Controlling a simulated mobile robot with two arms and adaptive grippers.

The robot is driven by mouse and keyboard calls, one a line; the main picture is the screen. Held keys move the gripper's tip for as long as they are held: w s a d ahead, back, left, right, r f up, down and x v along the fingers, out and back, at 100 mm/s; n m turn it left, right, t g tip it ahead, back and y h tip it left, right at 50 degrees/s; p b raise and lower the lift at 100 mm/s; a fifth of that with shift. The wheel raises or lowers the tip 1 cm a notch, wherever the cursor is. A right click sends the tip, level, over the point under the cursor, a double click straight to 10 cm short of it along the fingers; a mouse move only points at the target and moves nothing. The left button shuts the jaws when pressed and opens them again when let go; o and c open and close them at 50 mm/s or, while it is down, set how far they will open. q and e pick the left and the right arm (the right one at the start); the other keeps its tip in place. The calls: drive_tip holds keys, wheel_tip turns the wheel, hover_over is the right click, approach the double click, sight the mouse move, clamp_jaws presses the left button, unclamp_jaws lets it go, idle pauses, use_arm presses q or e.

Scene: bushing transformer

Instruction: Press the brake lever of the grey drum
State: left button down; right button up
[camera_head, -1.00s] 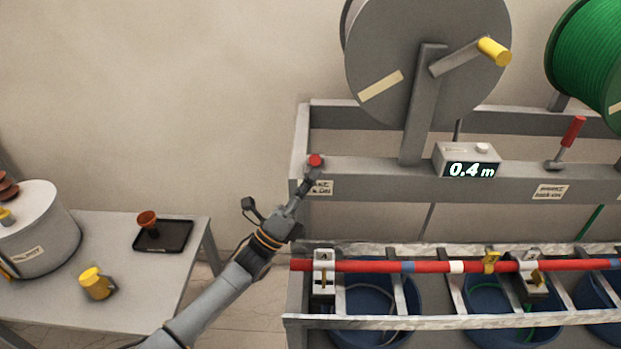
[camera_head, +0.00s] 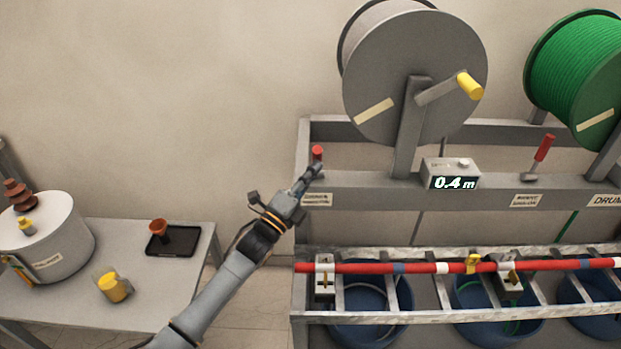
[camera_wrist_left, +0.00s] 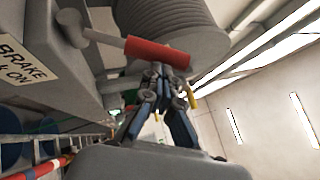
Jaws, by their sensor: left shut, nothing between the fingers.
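The grey drum (camera_head: 405,75) sits on its stand, with a yellow-ended crank on its face. A brake lever with a red handle (camera_head: 317,152) stands at the left end of the rail, above a label plate. My left gripper (camera_head: 315,169) is shut and empty, its fingertips just below and in front of the red handle. In the left wrist view the red handle (camera_wrist_left: 157,53) crosses just beyond the shut fingertips (camera_wrist_left: 160,70); I cannot tell whether they touch. The gripper partly hides the lever's lower part. My right gripper is not in view.
A green drum (camera_head: 570,75) with its own red-handled lever (camera_head: 543,148) is to the right. A meter box (camera_head: 450,173) reads 0.4 m. A red pole (camera_head: 420,268) lies above blue bins. A side table (camera_head: 190,268) with parts is at left.

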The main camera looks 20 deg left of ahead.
use_arm(q)
drive_tip(key=shift+w+a+r, duration=0.2)
drive_tip(key=shift+w+r, duration=0.15)
drive_tip(key=shift+r, duration=0.1)
drive_tip(key=shift+w+a+r+p, duration=0.1)
drive_tip(key=shift+w+p, duration=0.05)
drive_tip(key=shift+w, duration=0.3)
drive_tip(key=shift+w+a+r+p, duration=0.1)
drive_tip(key=shift+w+p, duration=0.05)
drive_tip(key=shift+w, duration=0.25)
drive_tip(key=shift+w+a+r+n+g+y, duration=0.2)
drive_tip(key=shift+w+r+n+g+y, duration=0.2)
drive_tip(key=shift+w+n+y, duration=0.15)
drive_tip(key=shift+w+r, duration=0.1)
drive_tip(key=shift+w, duration=0.3)
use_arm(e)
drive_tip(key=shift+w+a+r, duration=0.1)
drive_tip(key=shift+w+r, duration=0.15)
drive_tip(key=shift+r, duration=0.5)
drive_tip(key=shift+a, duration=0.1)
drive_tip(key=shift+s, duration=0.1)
